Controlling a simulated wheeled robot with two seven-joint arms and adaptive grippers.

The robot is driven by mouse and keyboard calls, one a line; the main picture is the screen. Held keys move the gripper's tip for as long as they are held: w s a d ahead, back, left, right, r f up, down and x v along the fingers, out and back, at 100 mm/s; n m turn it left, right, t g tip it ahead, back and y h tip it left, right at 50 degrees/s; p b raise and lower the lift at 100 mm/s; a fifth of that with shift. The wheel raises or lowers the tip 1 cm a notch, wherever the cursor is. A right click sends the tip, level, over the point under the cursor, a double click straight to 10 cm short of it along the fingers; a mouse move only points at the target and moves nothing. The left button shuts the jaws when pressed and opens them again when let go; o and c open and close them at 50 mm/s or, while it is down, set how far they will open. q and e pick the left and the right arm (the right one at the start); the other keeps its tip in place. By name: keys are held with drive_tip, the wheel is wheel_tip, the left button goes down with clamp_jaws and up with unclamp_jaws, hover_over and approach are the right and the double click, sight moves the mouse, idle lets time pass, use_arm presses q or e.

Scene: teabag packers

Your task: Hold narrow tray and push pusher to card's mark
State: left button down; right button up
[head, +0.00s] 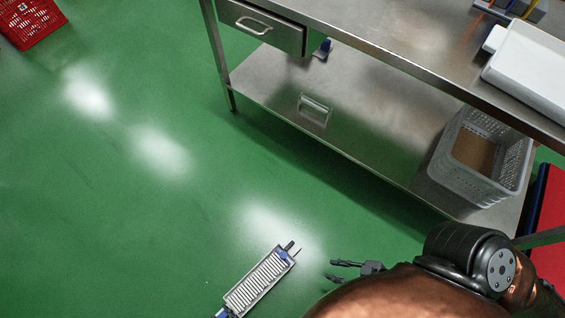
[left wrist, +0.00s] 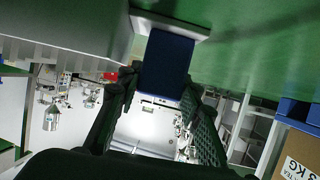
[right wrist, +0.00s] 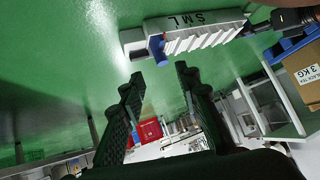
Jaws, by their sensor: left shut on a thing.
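The narrow tray (head: 262,283) is pale and long, with a row of upright packets or slats, and hangs tilted at the bottom of the head view. A blue pusher (head: 282,256) sits at its upper end; in the right wrist view the blue pusher (right wrist: 157,47) is near the tray's side lettered S M L (right wrist: 188,20). My left gripper (left wrist: 160,88) is shut on a blue block (left wrist: 166,62) at the tray's other end. My right gripper (head: 333,271) is open and empty, beside the pusher end and apart from it; its fingers (right wrist: 157,78) show too. I cannot identify the card.
A steel bench (head: 400,62) with a drawer (head: 262,25) and lower shelf (head: 300,88) stands beyond. The shelf holds a grey crate (head: 478,185). A white container (head: 527,66) is on the bench top. A red crate (head: 30,22) is far left. Green floor around the tray is clear.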

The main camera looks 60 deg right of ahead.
drive_tip(key=shift+o, duration=0.3)
drive_tip(key=shift+o, duration=0.7)
drive_tip(key=shift+w+a, duration=0.1)
drive_tip(key=shift+o, duration=0.3)
drive_tip(key=shift+w+a+f, duration=0.15)
drive_tip(key=shift+w+f, duration=0.05)
drive_tip(key=shift+w, duration=0.1)
drive_tip(key=r+n+g+h, duration=0.25)
drive_tip(key=n+g, duration=0.65)
drive_tip(key=n, duration=0.5)
hover_over(283, 255)
drive_tip(key=shift+n+h, duration=0.3)
drive_tip(key=shift+h, duration=0.05)
wheel_tip(283, 255, down, 12)
drive_tip(key=shift+f, duration=0.25)
drive_tip(key=shift+c, duration=0.6)
